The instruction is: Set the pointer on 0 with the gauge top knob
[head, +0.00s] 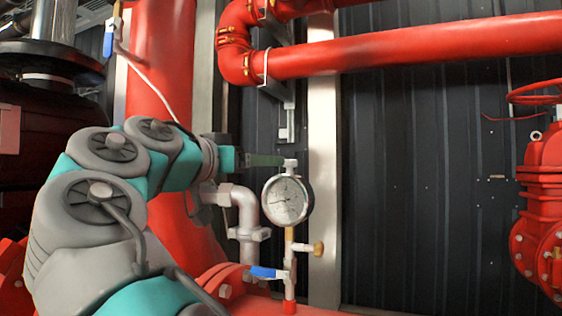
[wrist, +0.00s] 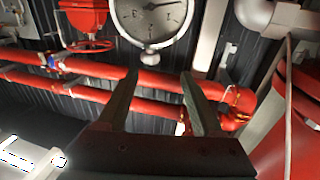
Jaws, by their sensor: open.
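The round pressure gauge (head: 287,200) has a white dial and a silver rim, and stands upright on a thin brass-coloured stem. Its dark pointer seems to lie towards the left of the dial, but the figures are too small to read. The light top knob (head: 291,163) sits on the gauge's upper rim. My gripper (head: 280,160) reaches in from the left at knob height, its fingertips just short of the knob. In the wrist view the gauge (wrist: 153,18) appears upside down, with the knob (wrist: 150,49) ahead of the gap between my open, empty fingers (wrist: 158,74).
Below the gauge are a blue-handled valve (head: 268,272) and a small brass fitting (head: 318,248). A pale elbow pipe (head: 247,212) stands close left. Red pipes (head: 420,50) run above, and a red valve (head: 542,190) stands far right. Space right of the gauge is open.

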